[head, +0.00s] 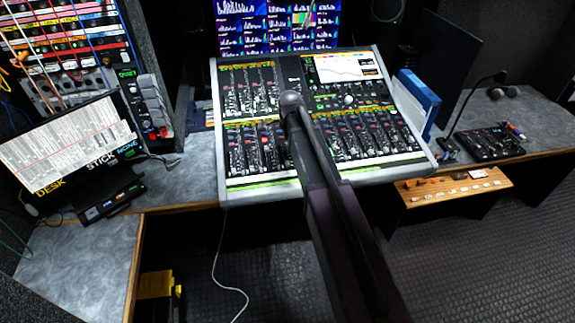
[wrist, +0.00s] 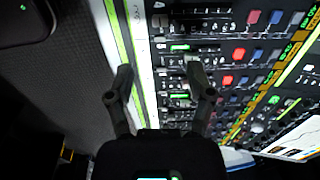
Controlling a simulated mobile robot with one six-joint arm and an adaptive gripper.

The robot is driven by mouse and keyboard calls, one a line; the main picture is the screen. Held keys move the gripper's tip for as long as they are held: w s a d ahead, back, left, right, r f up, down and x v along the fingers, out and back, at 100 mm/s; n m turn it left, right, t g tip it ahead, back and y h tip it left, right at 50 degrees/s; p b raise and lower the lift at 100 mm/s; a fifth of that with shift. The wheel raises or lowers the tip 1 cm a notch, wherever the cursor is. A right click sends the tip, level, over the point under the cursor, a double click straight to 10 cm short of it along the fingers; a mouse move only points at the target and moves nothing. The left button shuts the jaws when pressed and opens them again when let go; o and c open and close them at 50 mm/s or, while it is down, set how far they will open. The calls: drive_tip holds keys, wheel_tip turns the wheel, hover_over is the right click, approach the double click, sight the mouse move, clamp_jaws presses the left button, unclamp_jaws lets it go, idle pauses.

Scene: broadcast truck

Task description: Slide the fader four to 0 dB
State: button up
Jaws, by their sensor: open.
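The mixing console (head: 270,180) stands on the desk, its panel tilted, with a lower bank of faders (head: 248,150) and coloured buttons. My arm crosses in front of its middle in the head view and hides part of the bank; the fingers cannot be made out there. In the wrist view my gripper (wrist: 159,72) is open and empty, its two fingers spread over the console's front edge and fader strip (wrist: 178,97). Small fader caps and green-lit marks lie between and beyond the fingers. I cannot tell which fader is number four, nor whether a finger touches the panel.
A monitor (head: 265,25) is behind the console. A small panel with a gooseneck microphone (head: 490,143) and a wooden button panel (head: 455,187) are at the right. The floor in front is mostly clear.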

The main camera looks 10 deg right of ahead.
sight(287, 163)
drive_tip(key=shift+w+f+b, duration=0.25)
drive_tip(key=shift+f+b, duration=1.55)
drive_tip(key=shift+f, duration=0.1)
drive_tip(key=shift+w+f+b, duration=0.3)
drive_tip(key=shift+f+b, duration=1.5)
drive_tip(key=shift+f, duration=0.1)
drive_tip(key=shift+w+f+b, duration=0.25)
drive_tip(key=shift+f+b, duration=1.55)
drive_tip(key=shift+f, duration=0.1)
clamp_jaws()
